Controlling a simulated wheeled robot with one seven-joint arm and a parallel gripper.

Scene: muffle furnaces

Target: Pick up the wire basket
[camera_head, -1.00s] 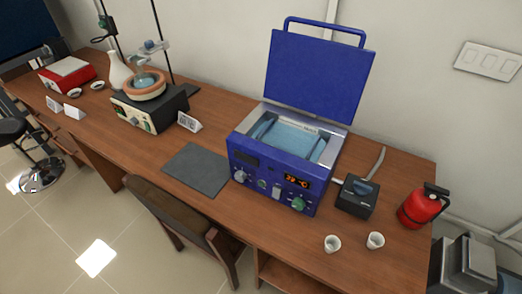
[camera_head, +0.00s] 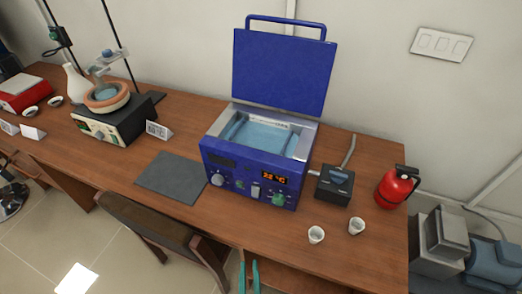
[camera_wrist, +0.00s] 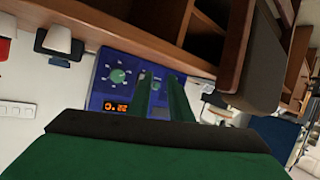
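The blue water bath (camera_head: 255,170) stands on the wooden bench with its lid (camera_head: 284,72) raised. Its open basin holds pale blue water (camera_head: 262,137). Slim shapes at the left and right ends of the basin could be part of a wire basket, but I cannot make one out clearly. My gripper (camera_head: 249,278) shows at the bottom edge of the head view, in front of and below the bench front. Its two green fingers are apart with nothing between them. In the wrist view my gripper (camera_wrist: 164,85) points toward the bath's control panel (camera_wrist: 120,82).
A grey mat (camera_head: 172,177) lies left. A chair (camera_head: 155,226) stands at the bench front. A hotplate (camera_head: 105,122) is further left.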

